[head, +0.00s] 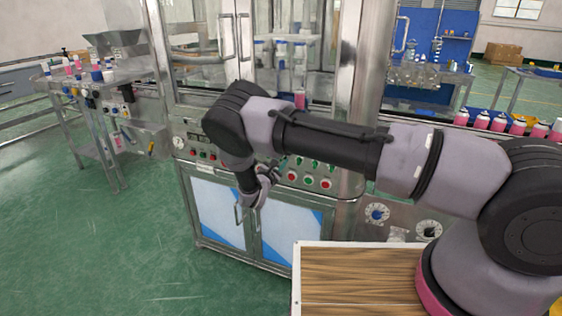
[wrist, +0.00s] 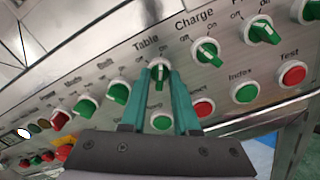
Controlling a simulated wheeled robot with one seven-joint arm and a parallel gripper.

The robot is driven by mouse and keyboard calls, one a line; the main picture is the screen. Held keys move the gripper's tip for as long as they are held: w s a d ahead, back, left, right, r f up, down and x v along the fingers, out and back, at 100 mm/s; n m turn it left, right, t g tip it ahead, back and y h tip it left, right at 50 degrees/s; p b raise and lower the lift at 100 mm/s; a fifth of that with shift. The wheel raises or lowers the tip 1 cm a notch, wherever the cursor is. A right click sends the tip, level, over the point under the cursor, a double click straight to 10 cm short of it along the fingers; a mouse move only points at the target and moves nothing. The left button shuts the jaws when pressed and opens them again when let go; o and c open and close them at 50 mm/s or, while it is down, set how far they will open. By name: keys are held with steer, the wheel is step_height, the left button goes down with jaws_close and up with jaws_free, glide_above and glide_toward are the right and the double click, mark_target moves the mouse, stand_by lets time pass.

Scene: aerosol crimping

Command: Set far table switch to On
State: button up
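The Table switch (wrist: 160,68) is a small green knob on a white ring, under the word "Table" on the steel control panel (wrist: 175,78). Its off and on labels sit around its top; I cannot tell surely which one it points to. My gripper (wrist: 161,76) has its two teal fingers apart, one on each side of this knob. I cannot tell whether they touch it. In the head view my gripper (head: 262,184) is at the front of the machine, partly hidden by my arm, and the Table switch cannot be made out there.
Close to the right are the green Charge knob (wrist: 207,53), another green knob (wrist: 262,31), the green Index button (wrist: 245,92) and the red Test button (wrist: 292,74). More knobs (wrist: 118,92) run to the left. A wooden-topped surface (head: 355,275) stands in front; green floor is clear at left.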

stand_by(0.3)
steer(key=v, duration=1)
steer(key=shift+s, duration=0.4)
steer(key=shift+a, duration=0.15)
steer(key=shift+r, duration=0.1)
steer(key=s+d+r+m+g+h, duration=0.25)
steer(key=d+r+m+g, duration=1.3)
steer(key=d+r, duration=0.9)
steer(key=s+d+r+m+t+y, duration=0.2)
steer(key=s+d+r+m+y, duration=0.1)
steer(key=s+r, duration=0.4)
steer(key=s+d+r+m+t+y, duration=0.1)
steer(key=s+d+r+m+y, duration=0.2)
steer(key=s+r+m, duration=0.3)
steer(key=s+d+r+m+t+y, duration=0.2)
steer(key=s+d+r+m+y, duration=0.1)
steer(key=s+r, duration=0.5)
steer(key=s+m+y, duration=0.1)
steer(key=s+m, duration=0.1)
steer(key=s, duration=0.1)
steer(key=shift+t+y, duration=0.35)
